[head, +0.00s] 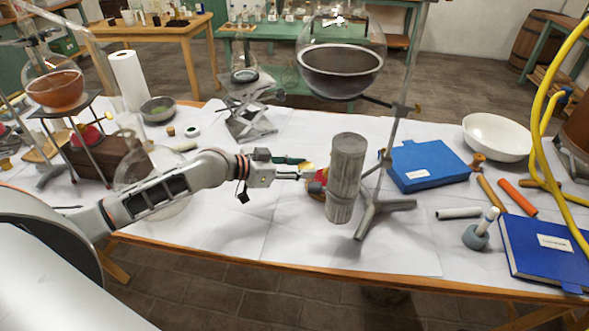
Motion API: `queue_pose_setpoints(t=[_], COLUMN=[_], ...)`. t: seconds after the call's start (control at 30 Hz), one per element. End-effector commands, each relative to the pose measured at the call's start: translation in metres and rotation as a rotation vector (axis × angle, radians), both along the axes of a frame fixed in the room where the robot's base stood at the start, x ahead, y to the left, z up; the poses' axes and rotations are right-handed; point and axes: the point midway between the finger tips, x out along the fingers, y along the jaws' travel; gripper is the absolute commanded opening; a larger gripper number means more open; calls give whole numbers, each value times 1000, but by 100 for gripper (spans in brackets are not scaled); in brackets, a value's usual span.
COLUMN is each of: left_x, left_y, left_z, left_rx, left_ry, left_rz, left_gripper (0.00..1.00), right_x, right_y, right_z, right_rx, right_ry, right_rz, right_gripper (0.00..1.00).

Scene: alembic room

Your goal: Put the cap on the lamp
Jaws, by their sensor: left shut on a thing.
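Another red, rounded item (87,136) is under the flask of orange liquid (55,88) at the left. My right gripper is not in view.
A metal stand (372,208) with a large round glass vessel (340,60) is close to the cylinder's right. A blue box (428,165), white bowl (497,137) and blue book (548,247) lie further right. The table's front middle is clear.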

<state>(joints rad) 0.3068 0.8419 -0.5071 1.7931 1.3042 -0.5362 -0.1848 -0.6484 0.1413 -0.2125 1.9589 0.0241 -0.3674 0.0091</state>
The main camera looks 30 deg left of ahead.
Motion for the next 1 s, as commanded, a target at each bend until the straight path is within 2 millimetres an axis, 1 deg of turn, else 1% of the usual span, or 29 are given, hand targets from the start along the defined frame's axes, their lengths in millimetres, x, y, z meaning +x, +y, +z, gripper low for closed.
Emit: queue_pose_setpoints(t=[0.37,0.8,1.0], left_x=[23,48,57], left_y=[-18,-36,-43], left_z=[0,0,0], left_rx=[-2,-1,-2], left_ry=[-1,-2,-1], left_rz=[-1,0,0], left_gripper=[12,12,12], right_x=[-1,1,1], right_y=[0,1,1], right_z=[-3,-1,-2], right_rx=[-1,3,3], right_ry=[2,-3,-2], right_rz=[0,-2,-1], right_gripper=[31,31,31])
